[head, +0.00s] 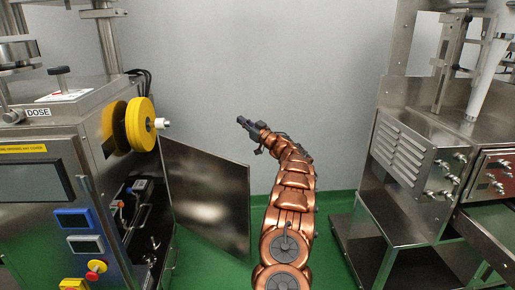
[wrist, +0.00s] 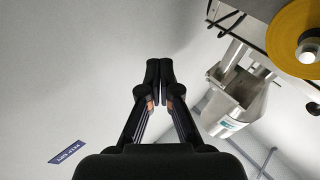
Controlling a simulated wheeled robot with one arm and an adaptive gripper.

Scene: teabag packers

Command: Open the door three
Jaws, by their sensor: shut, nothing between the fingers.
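A grey metal door (head: 207,200) on the left machine (head: 35,160) stands swung out to the right in the head view. Its side opening shows parts inside the machine. No number is readable on the door, so I cannot tell whether it is door three. My gripper (head: 241,120) is in front of the grey wall, above and right of the door's top edge, apart from it. In the wrist view my gripper (wrist: 159,66) is shut and empty, with its fingertips together. The door cannot be made out in the wrist view.
A yellow reel (head: 141,124) sticks out of the left machine above the door and shows in the wrist view (wrist: 285,35). A second steel machine (head: 405,150) stands at the right. The green floor (head: 225,262) between the machines is free around my arm.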

